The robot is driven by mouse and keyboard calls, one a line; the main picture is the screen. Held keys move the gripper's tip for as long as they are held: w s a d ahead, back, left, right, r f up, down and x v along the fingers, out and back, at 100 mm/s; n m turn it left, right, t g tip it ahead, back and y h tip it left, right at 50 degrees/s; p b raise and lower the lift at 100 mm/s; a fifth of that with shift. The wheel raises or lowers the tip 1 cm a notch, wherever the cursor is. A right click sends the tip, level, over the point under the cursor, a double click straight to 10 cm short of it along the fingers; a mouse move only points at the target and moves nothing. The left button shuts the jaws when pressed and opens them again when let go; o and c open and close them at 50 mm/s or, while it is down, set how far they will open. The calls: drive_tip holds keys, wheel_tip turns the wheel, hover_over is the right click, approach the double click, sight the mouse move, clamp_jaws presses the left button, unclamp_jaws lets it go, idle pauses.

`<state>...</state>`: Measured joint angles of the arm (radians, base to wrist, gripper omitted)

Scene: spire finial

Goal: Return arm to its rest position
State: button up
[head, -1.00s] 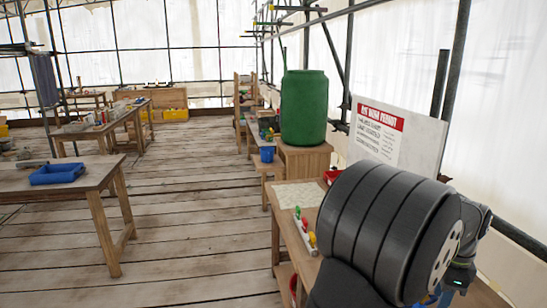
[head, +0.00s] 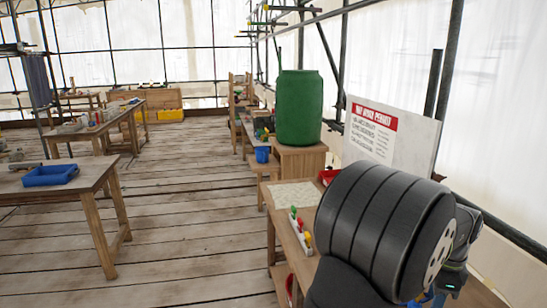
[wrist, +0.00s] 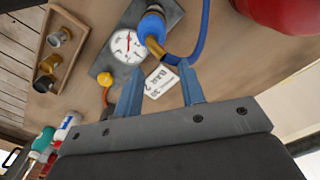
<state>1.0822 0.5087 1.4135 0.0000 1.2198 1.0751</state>
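My gripper (wrist: 159,68) shows in the wrist view with two blue fingers spread apart. Nothing is held between them. Below them is a wooden surface with a white tag (wrist: 161,80) and a round pressure gauge (wrist: 126,46) on a grey plate. My own dark, ribbed arm link fills the lower right of the head view, and it hides the gripper and part of the bench there.
A blue hose fitting (wrist: 152,27), a wooden tray (wrist: 62,43) of brass pieces and a red rounded object (wrist: 285,12) are near the gripper. A green barrel (head: 299,108) and a permit board (head: 390,138) stand behind my arm. The plank floor (head: 190,215) to the left is clear.

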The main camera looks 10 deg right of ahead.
wheel_tip(320, 180, down, 7)
drive_tip(key=shift+w+d+r+n, duration=0.15)
drive_tip(key=shift+w+n, duration=0.1)
drive_tip(key=shift+n, duration=0.75)
drive_tip(key=shift+o, duration=0.3)
drive_tip(key=o, duration=1.3)
drive_tip(key=shift+o, duration=0.2)
wheel_tip(320, 180, up, 18)
drive_tip(key=m, duration=1.3)
wheel_tip(320, 180, down, 10)
drive_tip(key=shift+s+a, duration=0.25)
drive_tip(key=shift+s, duration=0.15)
